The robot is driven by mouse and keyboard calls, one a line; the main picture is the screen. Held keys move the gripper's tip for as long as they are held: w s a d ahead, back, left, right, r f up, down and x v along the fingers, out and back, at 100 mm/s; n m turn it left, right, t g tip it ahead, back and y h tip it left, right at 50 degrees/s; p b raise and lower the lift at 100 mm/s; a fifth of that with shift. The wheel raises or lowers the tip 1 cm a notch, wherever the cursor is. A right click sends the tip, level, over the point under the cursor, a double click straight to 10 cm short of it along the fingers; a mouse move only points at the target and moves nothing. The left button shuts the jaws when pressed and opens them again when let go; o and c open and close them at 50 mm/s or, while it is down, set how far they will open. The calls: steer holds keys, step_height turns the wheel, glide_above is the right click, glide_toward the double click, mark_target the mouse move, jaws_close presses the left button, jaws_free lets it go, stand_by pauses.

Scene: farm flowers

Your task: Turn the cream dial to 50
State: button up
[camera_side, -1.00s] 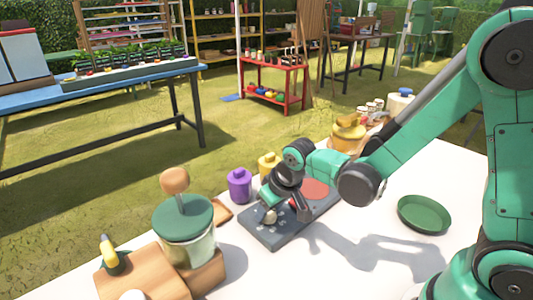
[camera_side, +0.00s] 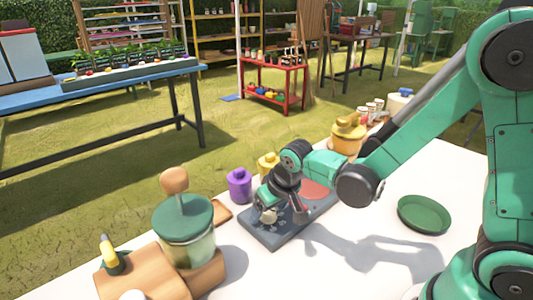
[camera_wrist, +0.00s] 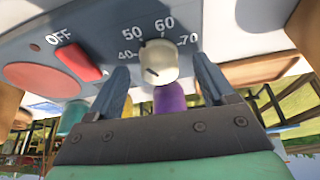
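The cream dial (camera_wrist: 157,63) stands on the grey panel of a hot plate (camera_side: 268,236), in front of the printed numbers 40, 50, 60 and 70. A small dark mark shows at its upper left edge, near 50, and another low on its face; I cannot tell for sure which is the pointer. My gripper (camera_wrist: 161,64) is open, one finger on each side of the dial with a visible gap. In the side view my gripper (camera_side: 283,213) is low over the panel, and the dial (camera_side: 268,216) is partly hidden by it.
A red switch (camera_wrist: 79,62) marked OFF and a red round plate (camera_wrist: 40,79) are left of the dial in the wrist view. A purple bottle (camera_side: 239,186) and a green-lidded jar (camera_side: 187,245) stand nearby. A green dish (camera_side: 424,214) lies right, with clear table around it.

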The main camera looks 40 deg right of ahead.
mark_target(277, 226)
steer(key=shift+v, duration=2.8)
steer(key=s+d+r+n+t, duration=0.1)
steer(key=s+d+r+t, duration=0.1)
steer(key=s+r, duration=0.3)
steer(key=shift+s+d+r+t, duration=0.15)
steer(key=shift+s+d+t, duration=0.15)
steer(key=shift+s+d, duration=0.1)
